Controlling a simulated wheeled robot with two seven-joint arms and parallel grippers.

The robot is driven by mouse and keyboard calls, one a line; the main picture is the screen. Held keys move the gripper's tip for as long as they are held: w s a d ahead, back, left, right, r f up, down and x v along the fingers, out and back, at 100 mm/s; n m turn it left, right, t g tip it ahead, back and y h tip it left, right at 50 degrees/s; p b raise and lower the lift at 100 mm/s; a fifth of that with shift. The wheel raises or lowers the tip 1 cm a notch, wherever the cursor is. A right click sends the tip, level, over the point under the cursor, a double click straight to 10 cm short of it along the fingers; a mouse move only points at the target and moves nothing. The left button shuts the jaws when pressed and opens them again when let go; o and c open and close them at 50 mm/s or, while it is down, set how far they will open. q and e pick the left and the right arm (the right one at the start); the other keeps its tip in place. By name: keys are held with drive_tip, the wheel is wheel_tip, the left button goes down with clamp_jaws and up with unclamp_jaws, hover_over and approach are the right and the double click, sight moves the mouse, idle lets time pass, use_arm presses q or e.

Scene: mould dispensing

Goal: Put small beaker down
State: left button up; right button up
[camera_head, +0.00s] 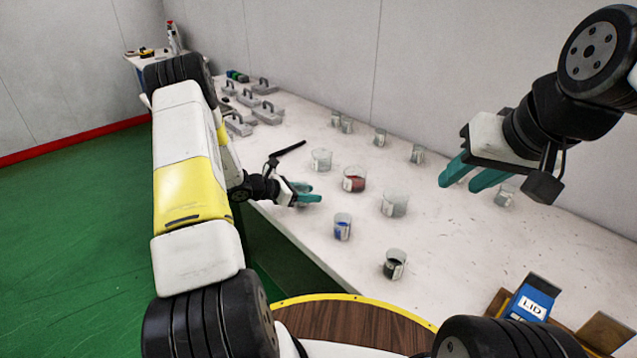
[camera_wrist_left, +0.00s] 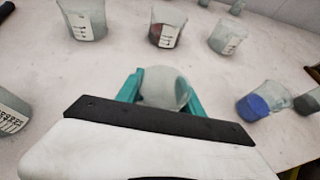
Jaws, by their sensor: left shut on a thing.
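My left gripper (camera_head: 312,194) is low at the near-left edge of the white table. In the left wrist view its teal fingers (camera_wrist_left: 160,92) are shut on a small translucent beaker (camera_wrist_left: 164,86), which looks empty. The left wrist view looks down into it. In the head view the fingers mostly hide this beaker. I cannot tell whether its base touches the table (camera_head: 300,232). My right gripper (camera_head: 459,186) hangs above the right part of the table, its two teal fingers apart and nothing seen between them.
Close by stand a clear beaker (camera_head: 321,160), a beaker with red contents (camera_head: 354,180), another clear one (camera_head: 395,204), a blue one (camera_head: 343,228) and a dark one (camera_head: 394,265). Several beakers stand along the back. Grey handled blocks (camera_head: 265,112) are far left. A blue LID box (camera_head: 532,298) is front right.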

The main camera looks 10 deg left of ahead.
use_arm(q)
drive_tip(key=shift+f, duration=0.5)
drive_tip(key=shift+f, duration=0.15)
drive_tip(key=o, duration=1.4)
